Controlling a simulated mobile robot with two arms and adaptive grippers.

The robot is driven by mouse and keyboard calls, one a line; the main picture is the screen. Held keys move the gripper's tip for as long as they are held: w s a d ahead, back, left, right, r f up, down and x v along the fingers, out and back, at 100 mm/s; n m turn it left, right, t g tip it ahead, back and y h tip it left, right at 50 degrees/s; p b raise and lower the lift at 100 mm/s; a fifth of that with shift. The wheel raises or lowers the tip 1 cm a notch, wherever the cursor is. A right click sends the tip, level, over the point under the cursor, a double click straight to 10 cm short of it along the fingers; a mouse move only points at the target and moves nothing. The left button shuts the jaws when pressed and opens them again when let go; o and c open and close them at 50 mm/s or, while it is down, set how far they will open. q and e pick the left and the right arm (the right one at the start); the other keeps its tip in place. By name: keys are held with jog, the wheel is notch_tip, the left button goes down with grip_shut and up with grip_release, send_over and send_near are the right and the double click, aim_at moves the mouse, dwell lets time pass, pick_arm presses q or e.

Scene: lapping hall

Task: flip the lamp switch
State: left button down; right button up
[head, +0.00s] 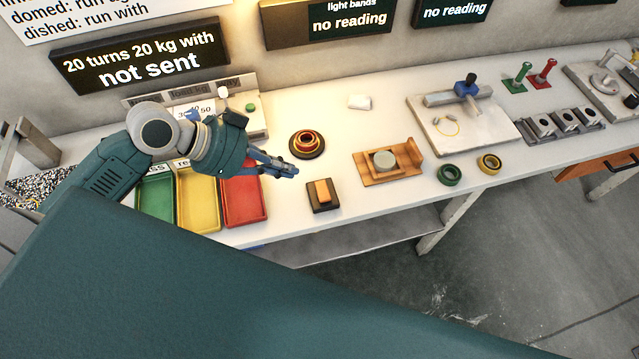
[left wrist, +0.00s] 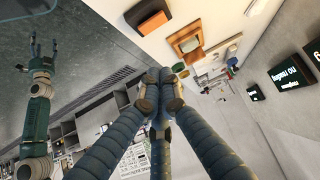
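The lamp switch (head: 323,195) is a small dark box with an orange rocker on the white bench, in front of a round black-and-copper piece (head: 307,144). The switch also shows at the top of the left wrist view (left wrist: 152,20). My left gripper (head: 292,171) is above the bench, up and left of the switch in the head view and apart from it. In the left wrist view its blue fingers meet at the tips (left wrist: 161,88) with nothing between them. My right gripper (left wrist: 43,46) shows at the left of that view, fingers spread and empty, away from the bench.
Green, yellow and red trays (head: 241,202) lie left of the switch. A wooden fixture with a pale disc (head: 413,172) is to its right, with green and yellow rings (head: 489,163) beyond. The bench's front edge is close to the switch.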

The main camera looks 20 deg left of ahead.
pick_arm(q)
jog(key=p, duration=0.3)
send_over(319, 195)
notch_tip(319, 195, down, 6)
jog(key=shift+s+a+f, duration=0.1)
jog(key=shift+s+f, duration=0.05)
jog(key=shift+f, duration=0.1)
notch_tip(319, 195, down, 4)
jog(key=shift+r, duration=0.15)
jog(key=shift+f, duration=0.55)
pick_arm(e)
jog(key=r, duration=0.3)
jog(key=shift+w+r, duration=0.25)
jog(key=shift+w, duration=0.1)
